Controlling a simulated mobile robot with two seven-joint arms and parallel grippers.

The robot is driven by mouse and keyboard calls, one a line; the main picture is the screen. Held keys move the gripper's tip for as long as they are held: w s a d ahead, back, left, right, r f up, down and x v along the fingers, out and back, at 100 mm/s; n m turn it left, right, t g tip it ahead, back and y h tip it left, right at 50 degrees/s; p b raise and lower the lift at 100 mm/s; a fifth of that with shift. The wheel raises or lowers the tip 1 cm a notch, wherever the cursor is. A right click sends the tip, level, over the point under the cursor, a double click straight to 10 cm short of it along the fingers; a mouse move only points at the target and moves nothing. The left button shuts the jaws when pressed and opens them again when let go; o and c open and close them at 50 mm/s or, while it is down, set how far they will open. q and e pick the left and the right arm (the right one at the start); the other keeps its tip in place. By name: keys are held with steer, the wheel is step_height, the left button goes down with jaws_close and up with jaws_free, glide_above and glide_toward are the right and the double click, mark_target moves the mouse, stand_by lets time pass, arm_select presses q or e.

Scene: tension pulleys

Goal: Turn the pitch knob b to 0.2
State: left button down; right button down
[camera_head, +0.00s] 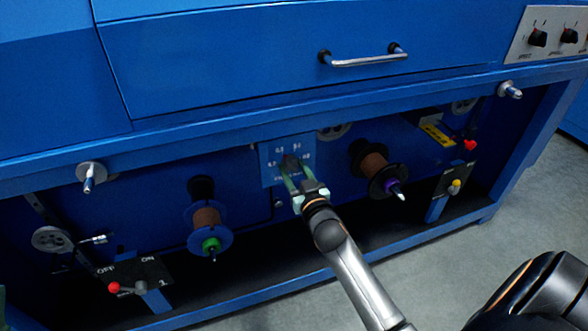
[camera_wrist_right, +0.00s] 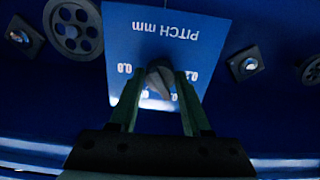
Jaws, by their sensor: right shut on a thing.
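The pitch knob (camera_wrist_right: 160,76) is a dark grey knob on a blue plate (camera_wrist_right: 120,28) marked "PITCH mm", upside down in the wrist view. Numbers ring the knob; some are hidden by the fingers, and I cannot read the exact setting. In the head view the plate (camera_head: 268,160) is at the middle of the machine's lower panel. My right gripper (camera_head: 290,170) reaches it from below, its green fingers on both sides of the knob and shut on it; the fingers also show in the wrist view (camera_wrist_right: 160,92).
Brown wire spools stand left (camera_head: 207,218) and right (camera_head: 374,165) of the plate. A blue frame beam (camera_head: 230,112) runs above the panel. Grey floor is free at lower right.

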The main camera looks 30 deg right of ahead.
steer(key=n+p, duration=0.1)
steer(key=n, duration=0.1)
steer(key=shift+r+n, duration=0.15)
steer(key=shift+n, duration=0.15)
steer(key=n+p, duration=0.1)
steer(key=n, duration=0.1)
steer(key=shift+n, duration=0.4)
arm_select(q)
step_height(320, 180, up, 3)
steer(key=shift+s+a+r+p, duration=0.1)
steer(key=shift+a+p, duration=0.05)
steer(key=shift+p, duration=0.35)
arm_select(e)
steer(key=n, duration=0.6)
arm_select(q)
steer(key=shift+m, duration=0.3)
arm_select(e)
steer(key=shift+d, duration=0.1)
steer(key=shift+c, duration=1.8)
jaws_free()
steer(key=shift+s, duration=0.1)
